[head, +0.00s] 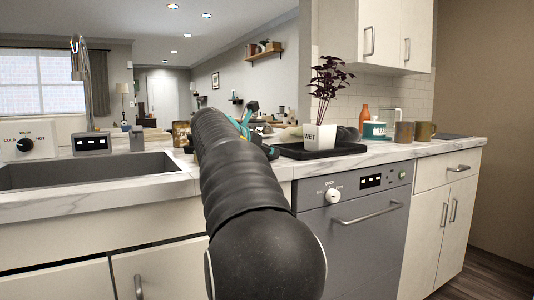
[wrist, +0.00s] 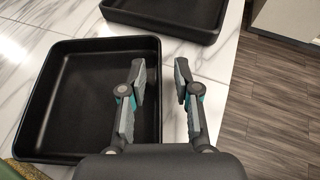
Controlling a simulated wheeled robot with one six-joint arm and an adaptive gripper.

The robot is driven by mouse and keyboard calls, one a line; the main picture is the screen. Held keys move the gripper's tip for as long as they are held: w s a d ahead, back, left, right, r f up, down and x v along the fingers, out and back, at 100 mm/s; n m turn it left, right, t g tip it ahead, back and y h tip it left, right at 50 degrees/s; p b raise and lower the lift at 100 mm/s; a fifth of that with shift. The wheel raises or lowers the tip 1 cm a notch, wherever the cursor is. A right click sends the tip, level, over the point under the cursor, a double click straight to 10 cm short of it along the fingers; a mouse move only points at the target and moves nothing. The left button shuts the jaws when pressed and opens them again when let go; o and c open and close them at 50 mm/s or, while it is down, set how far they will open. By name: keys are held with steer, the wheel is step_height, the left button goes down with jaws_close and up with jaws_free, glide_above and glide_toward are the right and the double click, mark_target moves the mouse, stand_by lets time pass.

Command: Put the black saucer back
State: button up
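Two shallow black square saucers with raised rims show in the wrist view. The nearer saucer (wrist: 62,151) is empty and lies on the marble counter at the left. The other saucer (wrist: 165,22) is cut off by the top edge, and its visible part is empty. In the head view a black saucer (head: 338,150) lies on the counter under a white plant pot (head: 322,138). My gripper (wrist: 160,66) is open and empty. Its fingers appear on either side of the nearer saucer's right wall; contact is unclear. In the head view my arm mostly hides the gripper.
A sink (head: 90,170) is at the left of the marble counter. Bottles and mugs (head: 404,132) stand behind and right of the pot. A grey dishwasher (head: 350,220) is below. The wrist view shows bare counter (wrist: 207,85) right of my gripper, then wooden floor.

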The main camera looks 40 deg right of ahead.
steer(key=p+v, duration=0.1)
steer(key=v, duration=1)
steer(key=shift+a+r, duration=0.25)
steer(key=shift+a, duration=0.25)
steer(key=shift+s, duration=0.1)
